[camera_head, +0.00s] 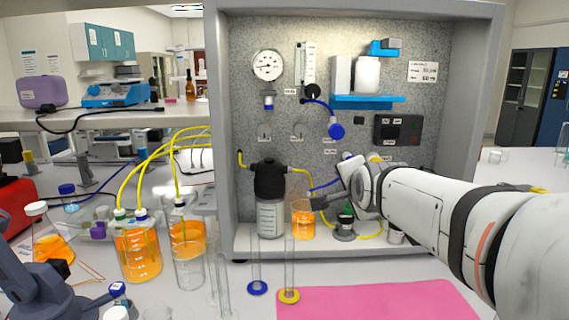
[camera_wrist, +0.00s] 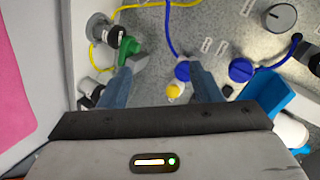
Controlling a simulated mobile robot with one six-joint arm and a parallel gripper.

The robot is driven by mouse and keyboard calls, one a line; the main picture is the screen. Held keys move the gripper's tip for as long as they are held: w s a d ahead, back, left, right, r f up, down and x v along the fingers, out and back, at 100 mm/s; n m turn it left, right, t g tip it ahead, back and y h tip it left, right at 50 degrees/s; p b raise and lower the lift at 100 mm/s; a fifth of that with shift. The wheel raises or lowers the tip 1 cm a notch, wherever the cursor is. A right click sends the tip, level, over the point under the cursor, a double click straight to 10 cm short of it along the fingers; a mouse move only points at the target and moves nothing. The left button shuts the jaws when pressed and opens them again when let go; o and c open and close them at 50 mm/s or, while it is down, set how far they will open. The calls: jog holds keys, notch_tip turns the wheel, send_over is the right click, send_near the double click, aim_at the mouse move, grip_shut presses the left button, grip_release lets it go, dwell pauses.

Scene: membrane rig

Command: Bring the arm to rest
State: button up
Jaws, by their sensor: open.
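My gripper (camera_head: 322,200) is in front of the lower part of the rig's speckled panel (camera_head: 225,130), fingers pointing left in the head view. It is close above or in front of a beaker of orange liquid (camera_head: 303,222); the exact gap is unclear. In the wrist view my gripper (camera_wrist: 162,75) shows two blue-grey fingers spread apart with nothing held. A green valve handle (camera_wrist: 128,47) shows by the left finger. My arm covers the panel's lower right part.
A dark-topped filter vessel (camera_head: 270,190) stands left of the gripper. A blue shelf (camera_head: 365,101) with a white container juts out above. Two tall glass cylinders stand in front. Bottles of orange liquid (camera_head: 138,255) stand at left.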

jog(key=s+f+n+g+p, duration=0.3)
jog(key=s+f+n+g, duration=0.2)
jog(key=s, duration=0.7)
jog(key=s+f+n+g+p, duration=0.4)
jog(key=s+f+n, duration=0.4)
jog(key=s, duration=0.5)
jog(key=shift+a+n+g, duration=0.15)
jog(key=shift+n+g, duration=0.25)
jog(key=shift+g, duration=0.3)
jog(key=shift+s, duration=0.1)
